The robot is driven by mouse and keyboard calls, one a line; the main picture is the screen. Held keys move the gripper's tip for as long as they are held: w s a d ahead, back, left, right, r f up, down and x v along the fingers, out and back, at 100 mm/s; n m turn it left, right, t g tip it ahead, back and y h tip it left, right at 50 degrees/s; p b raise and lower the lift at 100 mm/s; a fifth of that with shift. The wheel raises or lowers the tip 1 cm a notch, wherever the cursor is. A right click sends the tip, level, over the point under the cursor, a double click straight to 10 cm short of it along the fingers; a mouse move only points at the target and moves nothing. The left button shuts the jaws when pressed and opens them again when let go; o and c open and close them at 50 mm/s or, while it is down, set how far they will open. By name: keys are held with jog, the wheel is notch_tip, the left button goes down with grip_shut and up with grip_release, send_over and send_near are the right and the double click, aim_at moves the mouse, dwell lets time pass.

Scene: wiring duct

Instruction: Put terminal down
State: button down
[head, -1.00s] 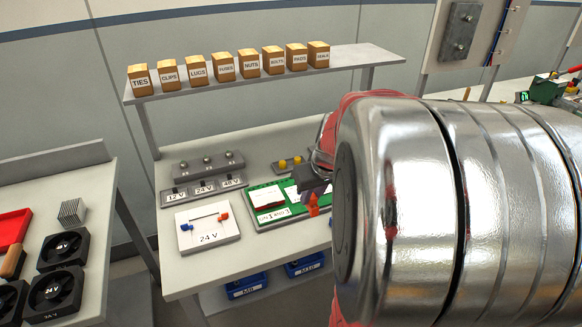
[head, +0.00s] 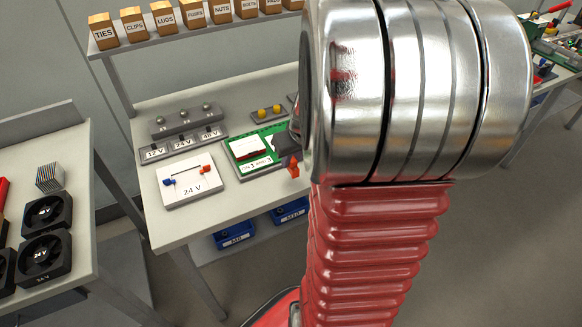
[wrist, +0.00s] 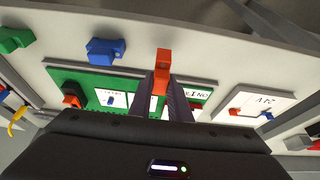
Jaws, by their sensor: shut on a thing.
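My gripper (wrist: 161,92) is shut on an orange terminal (wrist: 161,72), whose block stands out beyond the fingertips. The terminal also shows in the head view (head: 293,167), near the front right of the green board (head: 262,170). It looks held above the bench; I cannot tell the exact gap. The green board also shows in the wrist view (wrist: 65,77), behind the fingers, with white labels. A white 24 V plate (head: 190,196) lies left of the board with a blue terminal (head: 168,181) and an orange terminal (head: 204,169) joined by a wire. My arm hides the board's right side.
In the wrist view, a blue block (wrist: 105,50) and a green block (wrist: 14,40) are near the board. A switch panel (head: 183,142) and a yellow-knobbed block (head: 266,113) stand behind. Blue bins (head: 236,235) sit below. Bare bench lies along the front edge.

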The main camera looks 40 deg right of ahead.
aim_at(291, 168)
jog(key=shift+f, duration=1.9)
jog(key=shift+f, duration=0.1)
jog(key=c, duration=1.7)
grip_release()
jog(key=shift+o, duration=0.2)
jog(key=v, duration=1.2)
jog(key=shift+a, duration=0.1)
jog(key=s+a+r+n, duration=0.1)
jog(key=s+a+r, duration=0.1)
jog(key=a, duration=1.1)
jog(key=s+a+r+n+t+y, duration=0.1)
jog(key=a+r, duration=0.4)
jog(key=a, duration=0.8)
jog(key=s+n, duration=0.1)
jog(key=s, duration=0.1)
jog(key=shift+s, duration=0.3)
